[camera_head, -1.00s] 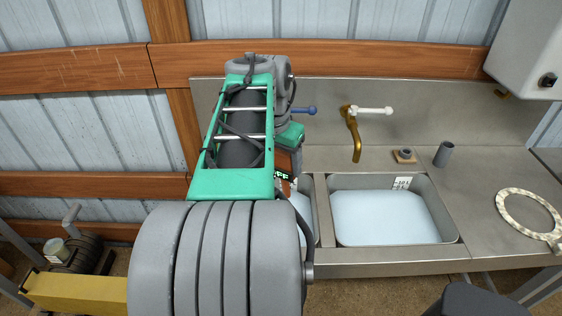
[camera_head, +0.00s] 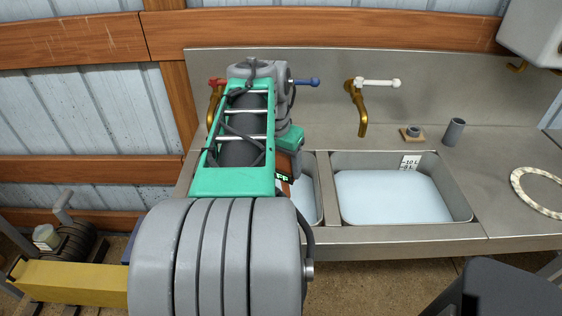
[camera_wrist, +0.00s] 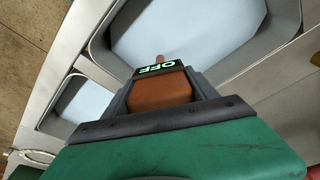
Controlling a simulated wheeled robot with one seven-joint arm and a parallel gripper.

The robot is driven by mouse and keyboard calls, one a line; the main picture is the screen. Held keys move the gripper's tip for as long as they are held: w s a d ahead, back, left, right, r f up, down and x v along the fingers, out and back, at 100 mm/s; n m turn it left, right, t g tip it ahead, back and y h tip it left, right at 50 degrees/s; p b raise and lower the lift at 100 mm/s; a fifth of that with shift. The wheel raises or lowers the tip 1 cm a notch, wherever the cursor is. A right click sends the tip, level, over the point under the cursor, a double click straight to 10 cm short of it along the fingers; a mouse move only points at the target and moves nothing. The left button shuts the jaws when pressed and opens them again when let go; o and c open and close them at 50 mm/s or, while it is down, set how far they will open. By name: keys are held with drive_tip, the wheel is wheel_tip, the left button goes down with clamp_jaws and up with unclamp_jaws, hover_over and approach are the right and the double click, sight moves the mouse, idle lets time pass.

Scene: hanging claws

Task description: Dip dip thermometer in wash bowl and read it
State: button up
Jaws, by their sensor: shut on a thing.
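My gripper (camera_wrist: 162,92) is shut on the thermometer (camera_wrist: 160,90), which has a brown body and a display reading OFF in green. A short brown tip pokes out past the display over a left basin (camera_wrist: 285,35) holding pale water; I cannot tell whether it touches the water. In the head view the thermometer (camera_head: 283,180) shows only in part beside my arm, and the fingers are hidden. The sink has this left basin (camera_head: 318,205), mostly hidden by my arm, and a right basin (camera_head: 455,190) with pale water and a litre-scale label. I cannot tell which is the wash bowl.
A brass tap with a white handle (camera_head: 361,105) hangs behind the right basin. A red-handled tap (camera_head: 215,95) is left of my arm. A grey cup (camera_head: 454,132), a small block (camera_head: 412,133) and a speckled ring (camera_head: 540,195) lie on the right counter.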

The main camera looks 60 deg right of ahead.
drive_tip(key=a+b+x, duration=0.1)
drive_tip(key=b+x, duration=0.3)
drive_tip(key=x, duration=0.2)
drive_tip(key=shift+f, duration=0.3)
drive_tip(key=shift+a, duration=0.1)
idle(1.4)
drive_tip(key=d+p+v, duration=0.1)
drive_tip(key=p+v, duration=0.4)
drive_tip(key=v, duration=0.1)
drive_tip(key=d+p+v, duration=0.1)
drive_tip(key=p+v, duration=0.4)
drive_tip(key=v, duration=0.1)
drive_tip(key=d+p+v, duration=0.2)
drive_tip(key=p+v, duration=0.2)
drive_tip(key=v, duration=0.3)
drive_tip(key=shift+s+r+p, duration=0.1)
drive_tip(key=shift+r+p, duration=0.3)
drive_tip(key=shift+f, duration=0.1)
